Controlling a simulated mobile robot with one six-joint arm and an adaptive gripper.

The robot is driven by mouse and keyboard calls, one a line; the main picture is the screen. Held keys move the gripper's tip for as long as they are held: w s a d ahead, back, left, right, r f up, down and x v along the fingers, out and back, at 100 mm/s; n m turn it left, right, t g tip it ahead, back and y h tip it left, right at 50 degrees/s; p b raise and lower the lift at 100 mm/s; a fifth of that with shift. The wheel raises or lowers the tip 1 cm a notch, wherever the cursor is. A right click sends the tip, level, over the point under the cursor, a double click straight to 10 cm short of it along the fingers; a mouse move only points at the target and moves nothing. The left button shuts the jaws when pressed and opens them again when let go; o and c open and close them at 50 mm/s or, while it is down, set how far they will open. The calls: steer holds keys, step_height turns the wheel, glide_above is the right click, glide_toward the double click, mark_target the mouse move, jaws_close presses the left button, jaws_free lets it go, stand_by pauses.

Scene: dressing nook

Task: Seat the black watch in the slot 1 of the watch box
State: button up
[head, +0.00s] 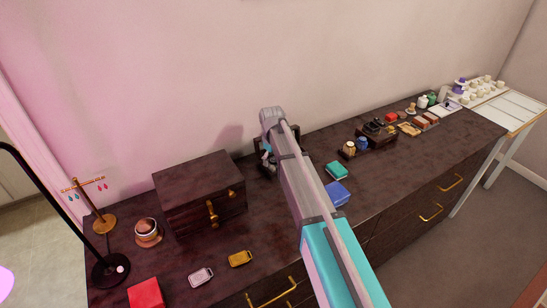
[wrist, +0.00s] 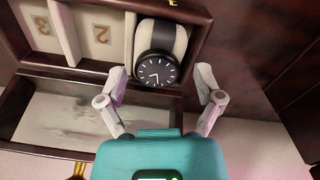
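The black watch (wrist: 157,68) shows in the wrist view, its round black face with white marks toward the camera. It is on a pale cushion (wrist: 179,42) in the rightmost compartment of the dark wooden watch box (wrist: 198,54). The face overlaps the compartment's near rim; I cannot tell how deep the cushion sits. Compartments marked 2 (wrist: 102,34) and 3 (wrist: 43,26) are empty. No number shows in the watch's compartment. My gripper (wrist: 160,83) is open, its fingers apart on either side of the watch's near edge, with visible gaps.
In the wrist view, a pale-lined tray section (wrist: 70,115) lies below the compartments. In the head view, a brown chest (head: 185,180) stands left of my arm on the dark counter (head: 420,160). Teal (head: 337,170) and blue boxes (head: 338,194) lie to the right.

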mark_target(272, 160)
steer(key=shift+r, duration=0.1)
stand_by(0.3)
step_height(272, 160, up, 13)
steer(key=p, duration=1.3)
steer(key=shift+s, duration=0.15)
steer(key=shift+a, duration=0.1)
stand_by(0.6)
steer(key=s+d+m, duration=0.9)
steer(key=s+d, duration=1.4)
steer(key=s, duration=0.3)
steer(key=shift+d+m, duration=0.3)
steer(key=shift+d, duration=0.05)
